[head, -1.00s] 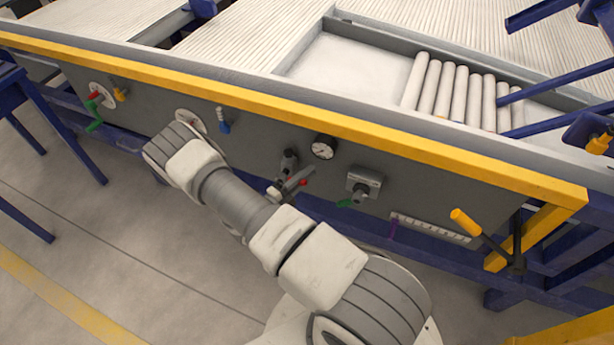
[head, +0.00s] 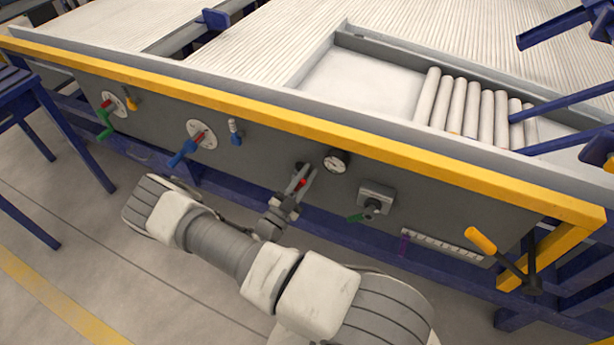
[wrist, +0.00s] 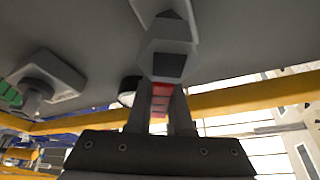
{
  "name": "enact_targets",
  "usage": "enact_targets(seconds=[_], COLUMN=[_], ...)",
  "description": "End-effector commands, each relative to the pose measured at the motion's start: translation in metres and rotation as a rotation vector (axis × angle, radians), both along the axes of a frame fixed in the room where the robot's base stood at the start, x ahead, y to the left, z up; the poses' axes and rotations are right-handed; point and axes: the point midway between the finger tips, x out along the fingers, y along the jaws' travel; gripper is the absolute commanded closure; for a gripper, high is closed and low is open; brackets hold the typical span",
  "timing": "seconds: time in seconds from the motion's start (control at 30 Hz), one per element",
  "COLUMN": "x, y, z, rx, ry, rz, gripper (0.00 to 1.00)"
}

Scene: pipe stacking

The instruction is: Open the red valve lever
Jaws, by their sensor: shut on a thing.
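The red valve lever (head: 303,183) is on the grey front panel, left of and below the round gauge. In the head view only a small red part shows between my gripper's fingers. In the wrist view the red lever (wrist: 160,98) runs from a grey angular valve body (wrist: 168,50) down between the two dark fingers. My gripper (head: 299,180) is shut on the lever, close to the panel; it also shows in the wrist view (wrist: 160,112). Most of the lever and its pivot are hidden by the fingers, so its exact angle is hard to tell.
The round gauge (head: 336,161) and a grey box with a green handle (head: 375,199) are close right of my gripper. A blue lever (head: 184,153) and a green one (head: 105,122) are further left. The yellow rail (head: 330,136) runs above the panel.

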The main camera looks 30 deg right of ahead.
Motion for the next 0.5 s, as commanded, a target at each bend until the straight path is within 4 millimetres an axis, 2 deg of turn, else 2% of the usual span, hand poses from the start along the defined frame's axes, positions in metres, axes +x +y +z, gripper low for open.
enact_targets(seconds=[0.5], x=[-0.0015], y=[-0.0005], z=[0.0024], rx=[-0.067], ry=[0.09], rz=[0.004], gripper=[1.0])
